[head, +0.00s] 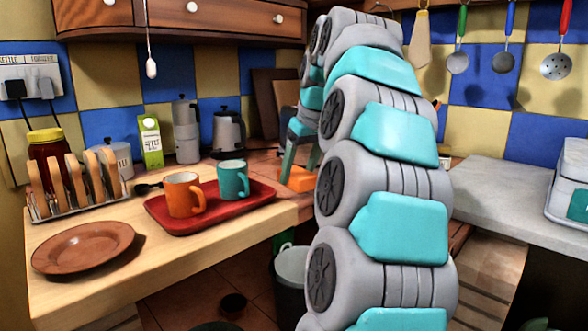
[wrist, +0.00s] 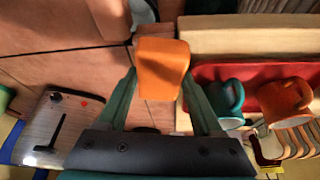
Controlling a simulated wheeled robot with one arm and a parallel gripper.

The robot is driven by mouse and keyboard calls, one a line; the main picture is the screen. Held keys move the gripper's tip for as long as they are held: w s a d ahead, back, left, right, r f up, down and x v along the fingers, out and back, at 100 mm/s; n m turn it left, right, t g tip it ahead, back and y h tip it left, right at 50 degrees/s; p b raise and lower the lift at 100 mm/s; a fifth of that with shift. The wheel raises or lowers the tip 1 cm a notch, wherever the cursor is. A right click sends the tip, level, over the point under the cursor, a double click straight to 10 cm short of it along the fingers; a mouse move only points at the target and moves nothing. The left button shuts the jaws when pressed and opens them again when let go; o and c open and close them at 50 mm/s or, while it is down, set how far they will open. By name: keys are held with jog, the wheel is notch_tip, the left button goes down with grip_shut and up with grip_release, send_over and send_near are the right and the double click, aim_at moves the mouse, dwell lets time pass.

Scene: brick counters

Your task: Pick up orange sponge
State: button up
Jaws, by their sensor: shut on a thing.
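The orange sponge (wrist: 162,68) is between the two teal fingers of my gripper (wrist: 163,85) in the wrist view. The gripper is shut on it, one finger on each side. In the head view the sponge (head: 298,180) shows at the back corner of the wooden counter, below the end of my gripper (head: 300,155). My arm hides part of that corner. I cannot tell whether the sponge touches the counter.
A red tray (head: 262,199) with an orange mug (head: 184,195) and a teal mug (head: 233,180) stands left of the sponge. A kettle (head: 228,135) and moka pot (head: 186,130) stand behind. A metal toaster (wrist: 60,125) shows at lower left in the wrist view.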

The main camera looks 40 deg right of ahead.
jog(key=shift+s+a+r+b, duration=0.15)
jog(key=shift+s+a, duration=0.4)
jog(key=shift+s, duration=0.65)
jog(key=shift+s+a+r+b, duration=0.2)
jog(key=shift+s+a, duration=0.35)
jog(key=shift+s, duration=0.65)
jog(key=shift+s+a+r+b, duration=0.15)
jog(key=shift+s+a, duration=0.4)
jog(key=shift+s, duration=0.65)
jog(key=o, duration=0.8)
jog(key=c, duration=0.7)
jog(key=shift+s, duration=0.1)
